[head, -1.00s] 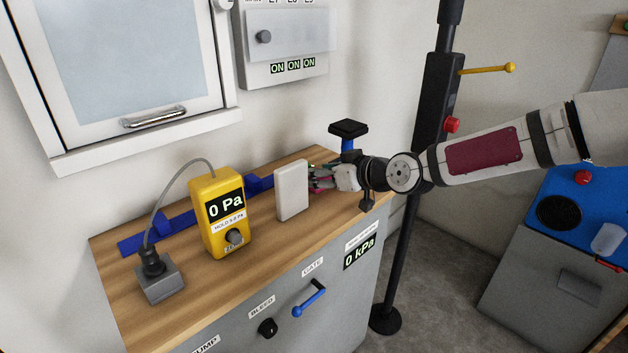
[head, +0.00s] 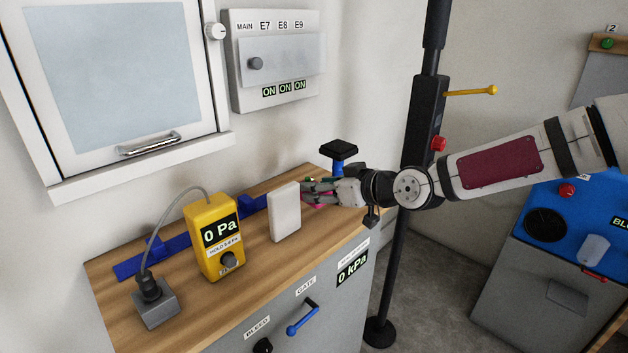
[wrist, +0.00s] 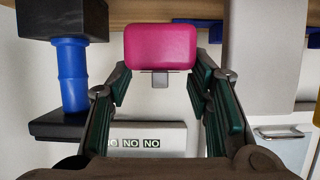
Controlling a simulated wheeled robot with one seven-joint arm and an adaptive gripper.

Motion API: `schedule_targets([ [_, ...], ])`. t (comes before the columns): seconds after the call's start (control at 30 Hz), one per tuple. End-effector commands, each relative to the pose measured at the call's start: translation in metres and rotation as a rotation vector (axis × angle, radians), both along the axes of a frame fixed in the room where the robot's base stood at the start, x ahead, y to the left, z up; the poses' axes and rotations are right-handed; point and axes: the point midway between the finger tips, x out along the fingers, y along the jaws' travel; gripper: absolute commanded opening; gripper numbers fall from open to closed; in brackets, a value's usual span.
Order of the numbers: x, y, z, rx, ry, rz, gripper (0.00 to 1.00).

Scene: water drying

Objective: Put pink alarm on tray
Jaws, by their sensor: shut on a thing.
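The pink alarm (wrist: 160,47) is a rounded pink block with a small grey tab at its lower edge in the wrist view. It sits between the fingertips of my gripper (wrist: 160,78), which is shut on it. In the head view, my gripper (head: 314,190) is at the right end of the wooden counter, just right of a white upright slab (head: 285,212). Only a sliver of pink shows there under the fingers. Whether the alarm touches the counter is hard to tell. I cannot make out a tray in either view.
The wooden counter (head: 180,268) also holds a yellow pressure gauge (head: 218,235), a grey socket block (head: 156,303) and a blue rail (head: 135,268). A blue post with a black top (head: 338,155) stands close behind my gripper. A black pole (head: 398,250) rises right of the counter.

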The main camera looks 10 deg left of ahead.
Motion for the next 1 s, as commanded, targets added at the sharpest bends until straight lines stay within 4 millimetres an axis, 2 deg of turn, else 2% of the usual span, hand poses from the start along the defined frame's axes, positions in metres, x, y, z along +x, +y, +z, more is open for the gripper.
schedule_targets([
  [0.2, -0.042, -0.028, 0.007, -0.002, 0.001, -0.001, 0.09],
  [0.5, -0.085, -0.055, 0.011, 0.000, 0.001, -0.001, 0.09],
  [0.7, -0.099, -0.063, 0.012, 0.000, -0.001, 0.000, 0.09],
  [1.0, -0.099, -0.068, 0.009, 0.001, -0.001, -0.006, 0.09],
])
